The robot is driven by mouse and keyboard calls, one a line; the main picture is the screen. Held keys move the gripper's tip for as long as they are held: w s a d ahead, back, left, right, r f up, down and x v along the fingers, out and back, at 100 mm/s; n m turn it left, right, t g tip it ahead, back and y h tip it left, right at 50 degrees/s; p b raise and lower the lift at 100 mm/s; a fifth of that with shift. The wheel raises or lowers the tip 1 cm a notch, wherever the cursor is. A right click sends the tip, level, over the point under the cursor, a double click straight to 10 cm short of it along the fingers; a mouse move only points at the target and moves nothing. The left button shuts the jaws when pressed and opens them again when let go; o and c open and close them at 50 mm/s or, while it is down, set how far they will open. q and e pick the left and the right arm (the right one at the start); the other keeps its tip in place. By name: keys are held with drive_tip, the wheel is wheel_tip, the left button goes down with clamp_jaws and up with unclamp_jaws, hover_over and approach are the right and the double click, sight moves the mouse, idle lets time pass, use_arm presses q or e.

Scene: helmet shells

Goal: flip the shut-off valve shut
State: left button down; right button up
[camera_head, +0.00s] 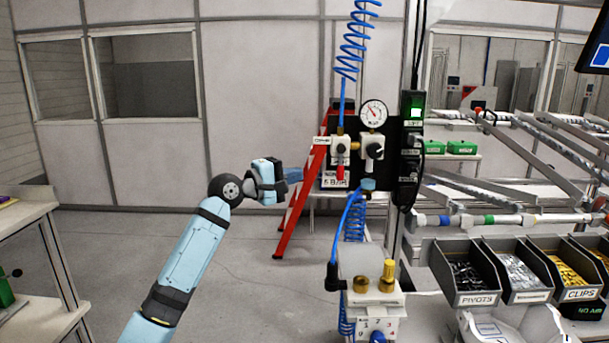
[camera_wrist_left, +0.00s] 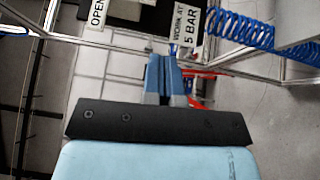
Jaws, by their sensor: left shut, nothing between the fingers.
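The shut-off valve (camera_head: 341,149) is a pale block on the black panel, under the coiled blue hose. Its red lever (camera_head: 340,173) points straight down. A small white label (camera_head: 321,141) sits left of the valve. My left gripper (camera_head: 297,174) is shut and empty, left of the lever and apart from it in the head view. In the left wrist view its blue fingers (camera_wrist_left: 165,75) are together, below the "OPEN" label (camera_wrist_left: 97,14) and the "WORK AT 5 BAR" label (camera_wrist_left: 185,25). I cannot make out the lever there. My right gripper is out of view.
A pressure gauge (camera_head: 373,113) and a regulator (camera_head: 371,147) sit right of the valve. A red ladder (camera_head: 291,220) leans behind my left gripper. A pale fixture (camera_head: 368,265) with brass fittings stands below the panel. Parts bins (camera_head: 470,272) are at right. The floor at left is clear.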

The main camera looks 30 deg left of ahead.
use_arm(q)
drive_tip(key=v, duration=0.3)
drive_tip(key=b+v, duration=0.1)
drive_tip(key=v, duration=0.2)
drive_tip(key=shift+s+d+r, duration=0.1)
drive_tip(key=shift+d+r, duration=0.1)
drive_tip(key=shift+d, duration=0.05)
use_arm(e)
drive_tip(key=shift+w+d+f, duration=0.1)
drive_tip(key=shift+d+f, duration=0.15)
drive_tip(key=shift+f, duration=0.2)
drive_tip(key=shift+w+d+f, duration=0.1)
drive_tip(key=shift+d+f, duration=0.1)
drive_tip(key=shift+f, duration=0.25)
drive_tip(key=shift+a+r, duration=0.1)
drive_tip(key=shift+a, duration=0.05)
